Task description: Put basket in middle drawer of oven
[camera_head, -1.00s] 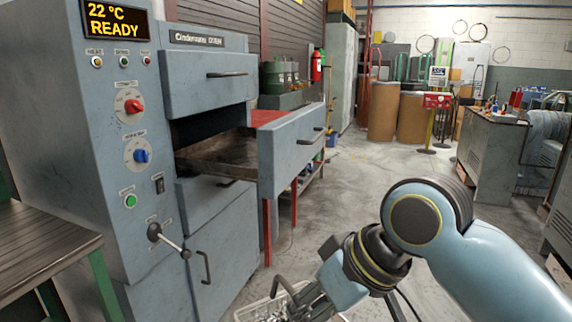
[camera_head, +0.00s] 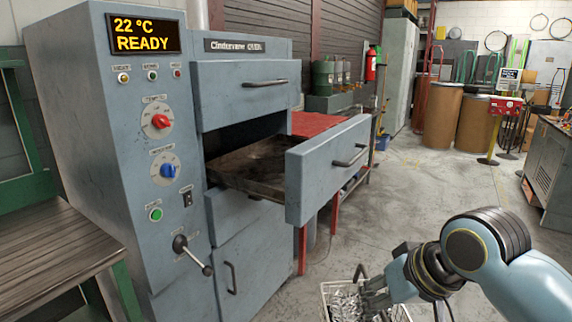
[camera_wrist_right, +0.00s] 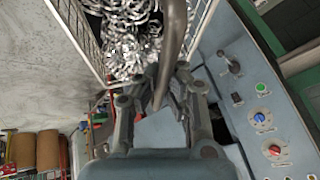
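The wire basket (camera_head: 327,291), filled with shiny coiled metal, shows at the bottom edge of the head view, partly cut off. Its wire wall (camera_wrist_right: 82,40) and dark handle (camera_wrist_right: 171,45) also show in the right wrist view. My right gripper (camera_head: 366,284) is shut on the basket's handle, which runs between its fingers (camera_wrist_right: 160,100). The oven (camera_head: 150,110) stands at left. Its middle drawer (camera_head: 325,172) is pulled out, with an empty dark tray floor (camera_head: 255,165). The basket is in front of and below the drawer. My left gripper is not in view.
The upper drawer (camera_head: 245,90) and lower door (camera_head: 245,265) are shut. A lever (camera_head: 195,252) sticks out from the control panel. A wooden-topped bench (camera_head: 50,250) stands at left. A red table (camera_head: 318,122) is behind the drawer. Open floor lies to the right.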

